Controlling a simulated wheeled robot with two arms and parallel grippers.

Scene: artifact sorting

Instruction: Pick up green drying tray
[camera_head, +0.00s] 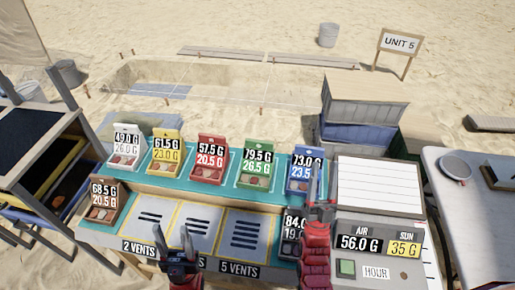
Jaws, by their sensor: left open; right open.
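The green drying tray (257,180) stands on the teal back shelf of the bench, between the red tray (209,173) and the blue tray (301,185). Its upright label reads 79.5 G and 26.5 G, and small brown pieces lie in its front. My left gripper (180,245) is open and empty at the front edge of the bench, left of the green tray and nearer to me. My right gripper (320,195) is open, right of the green tray, close in the picture to the blue tray. Whether it touches that tray cannot be told.
White (123,160) and yellow (165,167) trays stand further left on the shelf. A brown tray (104,213) and a partly hidden black tray (291,240) flank vent panels (200,228). A control box (387,250) and a lined board (380,187) are at right.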

